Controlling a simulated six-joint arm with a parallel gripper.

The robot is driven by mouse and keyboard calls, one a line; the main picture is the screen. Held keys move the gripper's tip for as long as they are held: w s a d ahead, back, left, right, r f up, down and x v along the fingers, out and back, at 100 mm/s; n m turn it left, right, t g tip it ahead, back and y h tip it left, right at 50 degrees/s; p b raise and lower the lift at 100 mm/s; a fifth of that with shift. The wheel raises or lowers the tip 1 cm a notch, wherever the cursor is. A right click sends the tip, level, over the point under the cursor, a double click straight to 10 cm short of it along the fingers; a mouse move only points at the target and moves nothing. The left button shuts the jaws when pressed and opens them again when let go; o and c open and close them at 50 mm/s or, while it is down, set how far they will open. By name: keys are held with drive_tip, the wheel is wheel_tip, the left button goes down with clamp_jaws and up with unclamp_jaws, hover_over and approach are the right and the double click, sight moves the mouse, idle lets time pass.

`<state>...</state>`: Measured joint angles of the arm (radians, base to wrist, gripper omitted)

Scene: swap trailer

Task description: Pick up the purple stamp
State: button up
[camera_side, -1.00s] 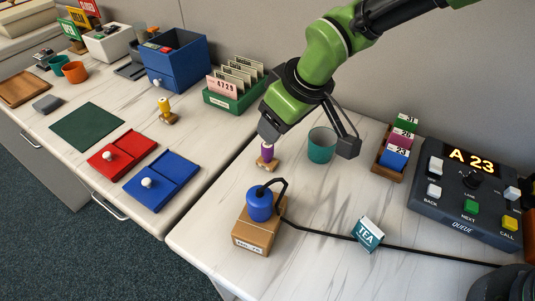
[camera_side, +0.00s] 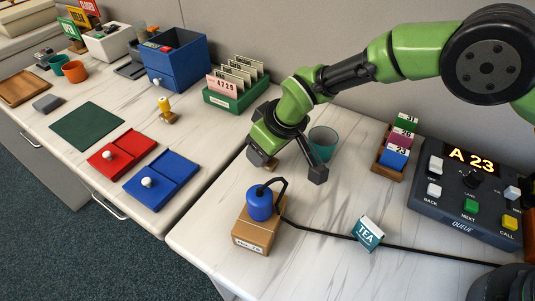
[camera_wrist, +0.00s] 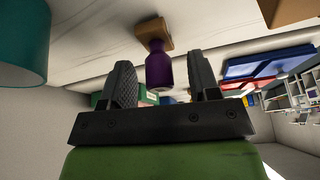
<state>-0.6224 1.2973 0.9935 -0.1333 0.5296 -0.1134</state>
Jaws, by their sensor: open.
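The purple stamp (camera_wrist: 158,68) with its wooden base (camera_wrist: 154,30) shows in the wrist view, lying between my two fingers in the picture. My gripper (camera_wrist: 160,82) is open, with a finger on each side of the stamp's handle and visible gaps to both. I cannot tell how far the handle reaches in between them. In the side view my gripper (camera_side: 287,162) is low over the table and hides the stamp, apart from a bit of the brown base (camera_side: 272,164).
A teal cup (camera_side: 323,141) stands close behind my gripper. A green card holder (camera_side: 237,99) is behind left. Red (camera_side: 103,159) and blue (camera_side: 156,190) trays lie left across the gap between tables.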

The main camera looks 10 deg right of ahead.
drive_tip(key=c, duration=1)
